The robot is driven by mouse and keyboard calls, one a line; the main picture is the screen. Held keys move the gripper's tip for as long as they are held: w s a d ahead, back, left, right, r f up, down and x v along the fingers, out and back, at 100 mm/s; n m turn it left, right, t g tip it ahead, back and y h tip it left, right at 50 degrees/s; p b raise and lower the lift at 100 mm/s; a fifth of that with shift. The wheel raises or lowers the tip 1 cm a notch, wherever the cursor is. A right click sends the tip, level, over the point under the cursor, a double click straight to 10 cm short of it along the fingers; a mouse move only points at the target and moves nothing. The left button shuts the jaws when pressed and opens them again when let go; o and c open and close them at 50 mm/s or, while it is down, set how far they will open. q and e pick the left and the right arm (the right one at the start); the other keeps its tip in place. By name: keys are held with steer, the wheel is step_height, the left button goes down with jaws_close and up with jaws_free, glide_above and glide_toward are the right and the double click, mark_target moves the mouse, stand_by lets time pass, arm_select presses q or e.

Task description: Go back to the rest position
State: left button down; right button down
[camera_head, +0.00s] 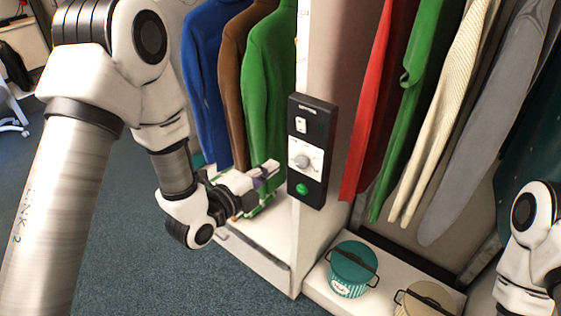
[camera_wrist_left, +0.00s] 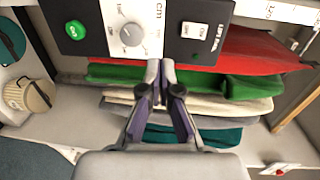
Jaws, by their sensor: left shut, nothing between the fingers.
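My left gripper (camera_head: 262,176) is in front of the hanging green sweater and left of the control panel (camera_head: 310,150). Its fingers are shut and empty in the left wrist view (camera_wrist_left: 160,72). The black control panel has a green button (camera_head: 302,189), a dial (camera_head: 303,161) and a switch (camera_head: 300,125). In the left wrist view the panel (camera_wrist_left: 165,35) lies just beyond the fingertips, with no clear contact. Part of my right arm shows at the right edge of the head view, but its gripper is out of view.
Blue (camera_head: 207,80), brown (camera_head: 232,80) and green (camera_head: 268,90) garments hang left of the panel's post; several more hang right of it. A teal lidded pot (camera_head: 351,268) and a beige pot (camera_head: 425,300) stand on the low shelf. Open carpet (camera_head: 150,270) lies at lower left.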

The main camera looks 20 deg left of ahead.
arm_select(q)
steer(key=v, duration=0.3)
steer(key=shift+s+f, duration=0.15)
steer(key=s+f+n+g+y, duration=0.15)
steer(key=s+f+g, duration=0.3)
steer(key=f, duration=0.75)
steer(key=s+f+n+g+y, duration=0.1)
steer(key=s+f+n+g, duration=0.35)
steer(key=f, duration=0.75)
steer(key=s+a+f+n+g+y, duration=0.1)
steer(key=s+a+f+n+g, duration=0.1)
steer(key=s+n, duration=0.6)
steer(key=s+a+f+n+g+y, duration=0.2)
steer(key=s+f+n+g, duration=0.3)
steer(key=s, duration=0.6)
step_height(320, 180, down, 2)
steer(key=a+n, duration=0.1)
steer(key=n, duration=0.2)
